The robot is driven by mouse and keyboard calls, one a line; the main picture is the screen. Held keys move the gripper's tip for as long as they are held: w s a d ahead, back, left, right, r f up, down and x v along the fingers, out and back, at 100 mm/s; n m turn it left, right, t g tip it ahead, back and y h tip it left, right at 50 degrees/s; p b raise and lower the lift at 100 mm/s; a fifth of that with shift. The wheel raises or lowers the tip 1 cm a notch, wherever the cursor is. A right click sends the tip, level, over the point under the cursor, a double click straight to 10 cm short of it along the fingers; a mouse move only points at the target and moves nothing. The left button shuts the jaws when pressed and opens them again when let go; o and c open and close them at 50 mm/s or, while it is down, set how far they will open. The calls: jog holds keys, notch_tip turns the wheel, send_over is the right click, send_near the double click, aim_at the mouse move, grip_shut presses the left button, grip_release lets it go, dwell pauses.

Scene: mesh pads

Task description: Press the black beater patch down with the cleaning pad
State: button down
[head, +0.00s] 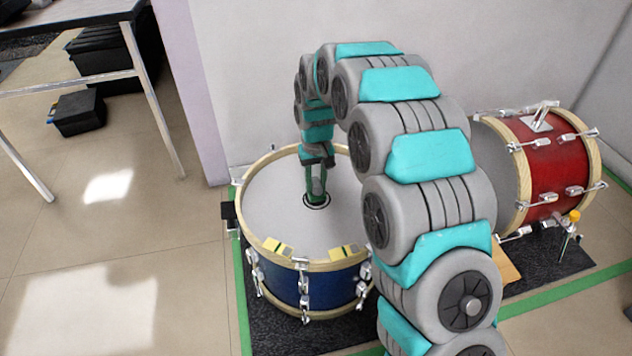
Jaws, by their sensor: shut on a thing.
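The blue drum (328,287) stands with its pale grey head (275,205) facing up. The black beater patch (316,205) is a small dark round spot with a light ring near the middle of the head. My gripper (317,195) points straight down over the patch and hides part of it. It is shut on a small dark green thing (319,198), which looks like the cleaning pad. The pad's lower end is at the patch, but I cannot tell whether it touches.
A table (70,30) and black boxes (78,112) stand at the left.

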jog(key=shift+r+p, duration=1)
jog(key=shift+r, duration=2.4)
